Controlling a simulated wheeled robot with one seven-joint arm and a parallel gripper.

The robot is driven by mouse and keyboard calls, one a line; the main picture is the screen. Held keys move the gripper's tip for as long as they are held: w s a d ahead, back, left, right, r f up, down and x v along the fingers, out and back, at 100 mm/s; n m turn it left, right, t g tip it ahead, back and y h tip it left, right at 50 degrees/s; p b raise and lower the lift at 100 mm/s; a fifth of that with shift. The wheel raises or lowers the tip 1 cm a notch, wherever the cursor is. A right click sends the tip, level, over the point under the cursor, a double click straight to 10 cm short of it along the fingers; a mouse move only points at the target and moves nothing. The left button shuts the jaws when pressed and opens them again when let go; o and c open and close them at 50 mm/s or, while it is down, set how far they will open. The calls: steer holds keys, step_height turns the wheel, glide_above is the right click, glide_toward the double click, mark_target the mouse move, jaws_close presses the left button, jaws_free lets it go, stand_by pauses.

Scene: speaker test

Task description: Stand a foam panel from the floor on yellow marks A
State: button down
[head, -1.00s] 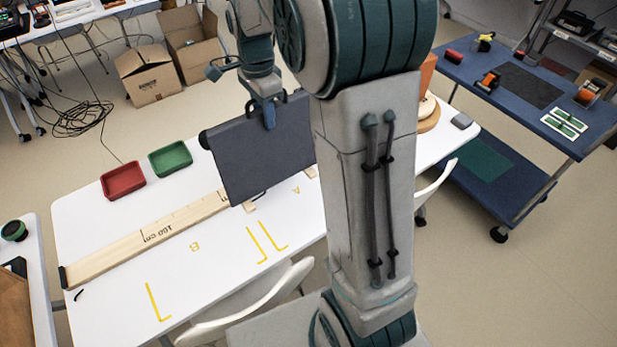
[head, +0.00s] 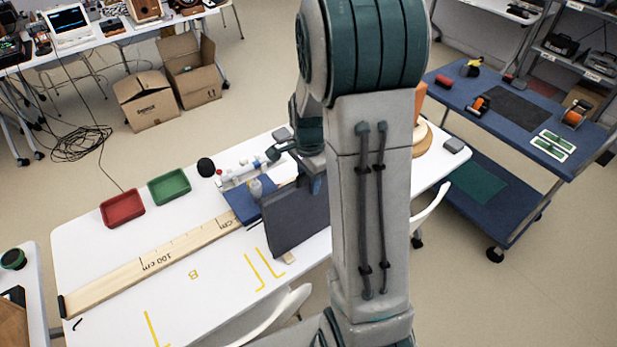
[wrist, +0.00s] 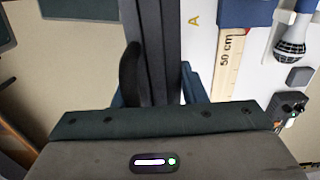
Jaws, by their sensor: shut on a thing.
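My gripper (head: 316,184) is shut on the top edge of a dark grey foam panel (head: 296,222), partly hidden behind my arm. The panel is upright over the white table, its left lower corner close to the yellow corner marks (head: 263,270). I cannot tell whether its lower edge touches the table. In the wrist view the panel (wrist: 156,45) runs between my two fingers, with the yellow letter A (wrist: 194,20) on the table to its right. Another yellow mark (head: 152,328) and the letter B (head: 194,275) lie further left.
A wooden ruler (head: 150,262) lies along the table behind the marks. Red (head: 122,208) and green (head: 169,187) trays sit at the back left. A white chair (head: 270,318) stands at the front edge.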

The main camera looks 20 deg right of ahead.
steer(key=shift+f, duration=0.25)
steer(key=shift+f, duration=0.2)
steer(key=c, duration=0.9)
jaws_free()
steer(key=shift+r, duration=0.1)
